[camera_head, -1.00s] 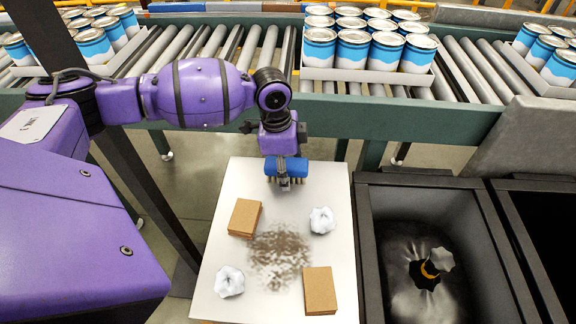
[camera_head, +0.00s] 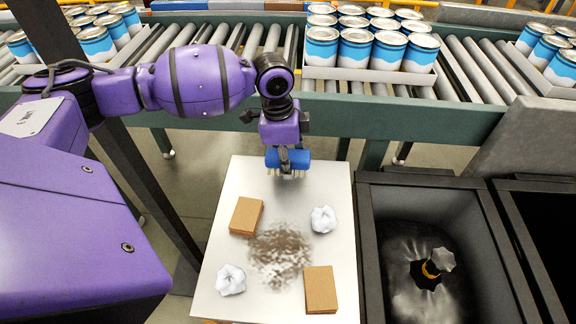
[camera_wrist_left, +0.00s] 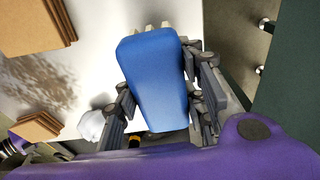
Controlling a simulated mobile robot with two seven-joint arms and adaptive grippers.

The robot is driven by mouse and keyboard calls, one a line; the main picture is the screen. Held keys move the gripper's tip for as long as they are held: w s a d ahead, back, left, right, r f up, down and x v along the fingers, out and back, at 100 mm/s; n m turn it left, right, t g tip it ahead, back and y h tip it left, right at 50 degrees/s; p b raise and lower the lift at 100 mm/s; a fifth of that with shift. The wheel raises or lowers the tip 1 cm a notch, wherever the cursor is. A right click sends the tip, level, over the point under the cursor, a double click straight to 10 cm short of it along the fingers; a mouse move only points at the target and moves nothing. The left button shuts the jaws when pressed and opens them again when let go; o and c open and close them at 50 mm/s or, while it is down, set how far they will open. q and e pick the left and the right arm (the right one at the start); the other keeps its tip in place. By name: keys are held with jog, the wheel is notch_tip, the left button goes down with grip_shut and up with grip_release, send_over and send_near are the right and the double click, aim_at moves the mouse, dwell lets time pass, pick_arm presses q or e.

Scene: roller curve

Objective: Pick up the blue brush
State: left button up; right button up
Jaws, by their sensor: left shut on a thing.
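The blue brush (camera_head: 274,158) with pale bristles is at the far end of the white table (camera_head: 238,190). My left gripper (camera_head: 286,160) is shut on it, and the bristles point down. Whether the bristles touch the table I cannot tell. In the left wrist view the blue brush (camera_wrist_left: 155,80) fills the middle, between the two dark fingers of my left gripper (camera_wrist_left: 160,100). My right gripper is not in view.
The table holds two brown block stacks (camera_head: 246,216) (camera_head: 320,289), two crumpled white papers (camera_head: 323,219) (camera_head: 231,280) and a dirt patch (camera_head: 278,252). A dark bin (camera_head: 476,245) stands right. Behind runs a roller conveyor (camera_head: 470,75) with trays of cans (camera_head: 356,49).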

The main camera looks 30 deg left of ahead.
pick_arm(q)
jog(key=s+d+r+p, duration=0.1)
jog(key=s+d+r, duration=0.8)
jog(key=d+r, duration=0.1)
jog(key=shift+d+r, duration=0.25)
jog(key=shift+d, duration=0.05)
